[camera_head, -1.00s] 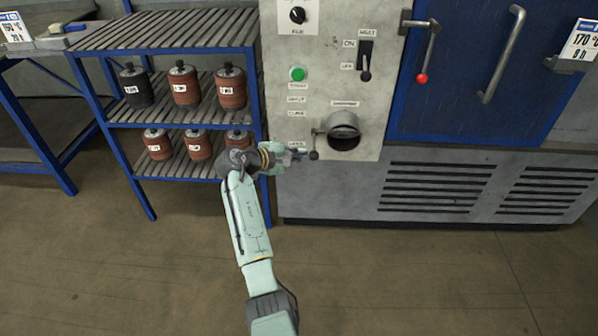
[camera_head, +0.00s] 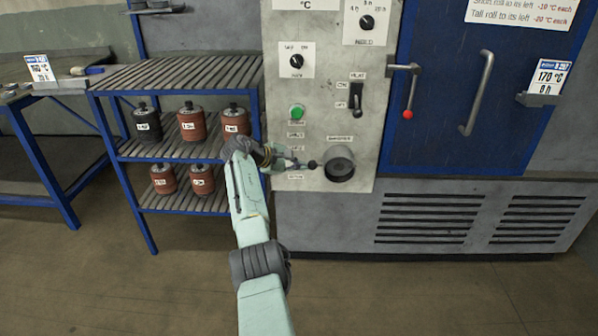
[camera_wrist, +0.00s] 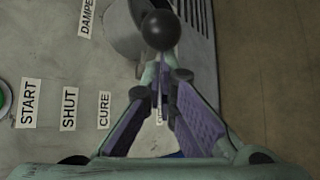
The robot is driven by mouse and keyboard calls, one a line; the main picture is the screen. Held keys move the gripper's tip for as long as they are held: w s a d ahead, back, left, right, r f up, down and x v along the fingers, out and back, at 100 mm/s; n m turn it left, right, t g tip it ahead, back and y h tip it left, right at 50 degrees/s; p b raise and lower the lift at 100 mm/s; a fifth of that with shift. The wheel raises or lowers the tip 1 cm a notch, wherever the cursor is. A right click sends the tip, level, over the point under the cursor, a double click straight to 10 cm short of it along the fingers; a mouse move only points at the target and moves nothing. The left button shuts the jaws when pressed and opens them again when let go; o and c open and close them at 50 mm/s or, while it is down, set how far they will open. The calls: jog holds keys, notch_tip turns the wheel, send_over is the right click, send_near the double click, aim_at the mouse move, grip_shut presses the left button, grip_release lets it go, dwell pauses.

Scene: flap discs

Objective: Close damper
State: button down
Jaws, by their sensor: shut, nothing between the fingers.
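The damper (camera_head: 340,168) is a short round grey pipe mouth low on the grey control panel, under its label. Its lever ends in a black ball knob (camera_head: 312,164), which stands to the left of the pipe at about the height of its middle. My gripper (camera_head: 300,163) is just left of the knob, shut and empty. In the wrist view the knob (camera_wrist: 158,30) is right beyond the converging fingertips (camera_wrist: 163,82), and the damper pipe (camera_wrist: 125,30) is partly hidden behind it. I cannot tell whether the fingertips touch the knob.
A green button (camera_head: 297,112) and a heat switch (camera_head: 356,100) are above on the panel. The blue oven door (camera_head: 450,130) with its red-tipped latch (camera_head: 408,112) is to the right. A shelf rack (camera_head: 175,150) with several rolls stands close left of my arm.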

jog(key=shift+w+d+r, duration=0.3)
jog(key=shift+r, duration=0.2)
dwell(0.4)
